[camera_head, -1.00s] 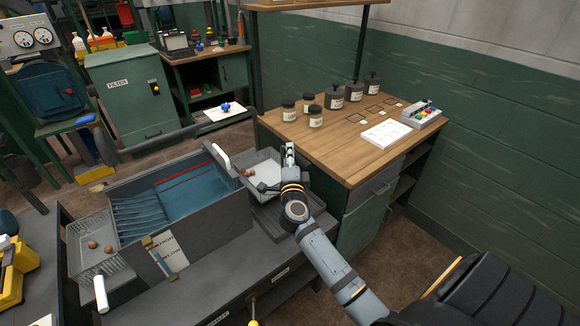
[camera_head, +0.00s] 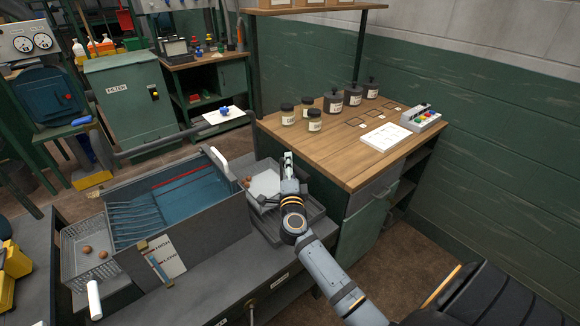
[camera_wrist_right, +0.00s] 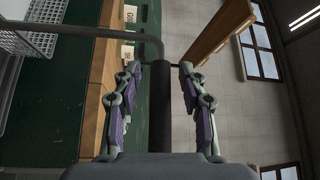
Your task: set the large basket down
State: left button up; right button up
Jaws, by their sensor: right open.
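A grey wire basket (camera_head: 66,268) with brown balls stands at the left end of the grey machine with blue slats (camera_head: 184,238). A second light basket (camera_head: 265,184), with a brown ball at its left, is at the machine's right end, partly hidden by my right arm. I cannot tell which is the large one. My right gripper (camera_head: 288,166) is above the right-hand basket's right side, beside the wooden bench. In the right wrist view its fingers (camera_wrist_right: 161,85) are apart, with a dark bar between or behind them. Part of a white wire basket (camera_wrist_right: 28,42) shows at upper left there. My left gripper is out of view.
The wooden bench (camera_head: 335,165) with jars (camera_head: 332,101), a white sheet (camera_head: 386,135) and a button box (camera_head: 421,117) stands close right of my gripper. A dark bar (camera_head: 185,135) runs behind the machine.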

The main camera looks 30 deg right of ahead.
jog(key=shift+r, duration=0.2)
jog(key=b+v, duration=0.1)
jog(key=v, duration=1.1)
jog(key=shift+f, duration=0.1)
